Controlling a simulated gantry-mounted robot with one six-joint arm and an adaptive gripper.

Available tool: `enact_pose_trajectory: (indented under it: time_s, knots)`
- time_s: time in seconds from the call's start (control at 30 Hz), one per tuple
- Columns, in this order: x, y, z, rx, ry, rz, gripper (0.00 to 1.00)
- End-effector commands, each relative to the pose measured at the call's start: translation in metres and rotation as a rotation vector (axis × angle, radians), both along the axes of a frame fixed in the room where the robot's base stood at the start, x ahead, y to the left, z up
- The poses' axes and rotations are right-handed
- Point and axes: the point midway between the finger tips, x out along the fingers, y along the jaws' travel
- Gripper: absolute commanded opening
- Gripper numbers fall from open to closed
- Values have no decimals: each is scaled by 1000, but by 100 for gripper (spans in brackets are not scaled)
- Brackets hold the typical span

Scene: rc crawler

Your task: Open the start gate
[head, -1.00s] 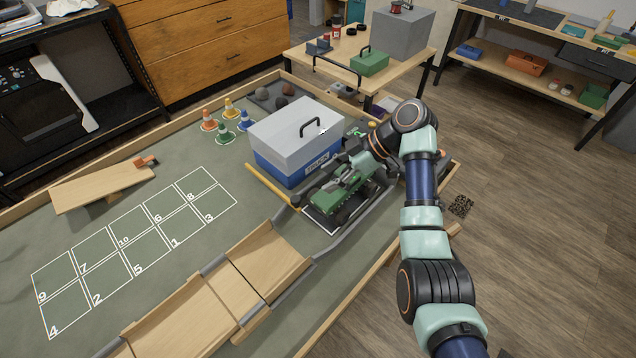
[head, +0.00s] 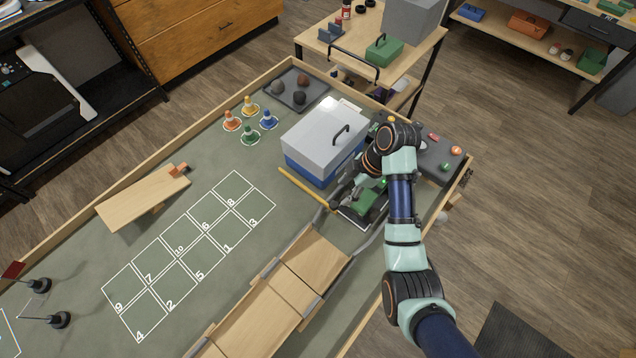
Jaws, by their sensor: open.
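The start gate (head: 302,186) is a yellow bar lying low and slanting across the green table, left of the green crawler. Its right end is near the top of the wooden ramp. The green crawler (head: 366,205) sits on a dark pad between grey rails, partly hidden by my arm. My gripper (head: 338,198) points down and left beside the crawler, close to the right end of the gate. It looks open, and nothing shows between its fingers. I cannot tell whether it touches the gate.
A blue and white box (head: 322,140) stands just behind the gate and close to my wrist. A wooden ramp (head: 275,302) runs to the front left. Several cones (head: 249,132) stand behind. The numbered grid (head: 188,252) is clear.

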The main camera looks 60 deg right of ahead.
Motion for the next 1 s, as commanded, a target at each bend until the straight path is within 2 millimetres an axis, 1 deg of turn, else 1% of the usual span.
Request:
enact_pose_trajectory:
  time_s: [0.13, 0.27, 0.3, 0.4, 0.5, 0.63, 0.83, 0.87, 1.0]
  knots:
    - [4, 2, -16, 1, -1, 2, 55]
    - [11, 5, -39, 1, -2, 2, 55]
    - [14, 8, -39, 4, 0, 2, 55]
    - [20, 12, -55, 4, -1, 3, 55]
    - [24, 13, -66, 3, -1, 3, 55]
    - [27, 14, -73, 0, -2, 2, 55]
    - [27, 14, -74, 0, -2, 2, 55]
    - [27, 14, -74, 0, -2, 2, 53]
    - [27, 14, -74, 0, -2, 2, 30]
